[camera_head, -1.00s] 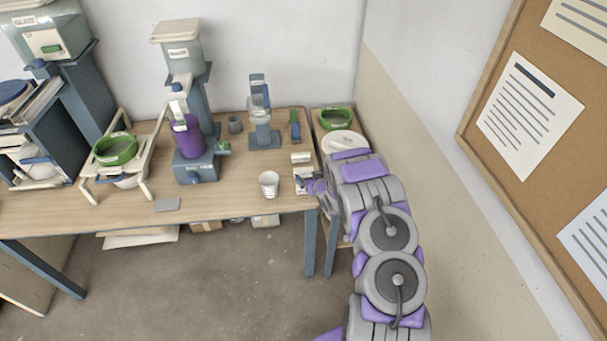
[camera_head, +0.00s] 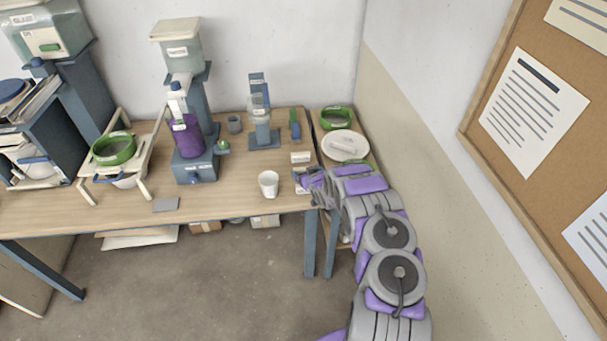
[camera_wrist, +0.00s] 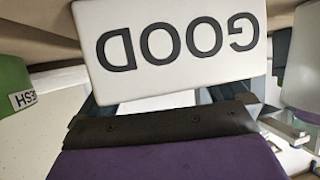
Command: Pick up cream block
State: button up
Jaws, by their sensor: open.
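Two small pale cards or blocks lie near the table's right end in the head view, a cream one (camera_head: 300,157) and another (camera_head: 302,188) partly behind my gripper; I cannot tell for sure which is the cream block. My gripper (camera_head: 308,178) is open over the table's right front edge, nearest the second one. The wrist view shows a cream face lettered GOOD (camera_wrist: 172,42), upside down and close beyond my gripper's purple and black body. I see no grip on it. A pale oblong piece (camera_head: 343,145) lies on the white plate (camera_head: 337,154).
A white cup (camera_head: 268,184) stands left of my gripper. Behind are a blue stand (camera_head: 264,138) and a blue-green tool (camera_head: 295,126). A green ring (camera_head: 336,118) sits behind the plate. The wall is close on the right.

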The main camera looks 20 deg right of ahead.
jog(key=shift+w+f, duration=0.3)
jog(key=shift+w, duration=0.1)
jog(key=shift+w+d, duration=0.1)
jog(key=shift+w, duration=0.4)
jog(key=shift+c, duration=0.3)
jog(key=c, duration=0.7)
jog(key=shift+o, duration=0.2)
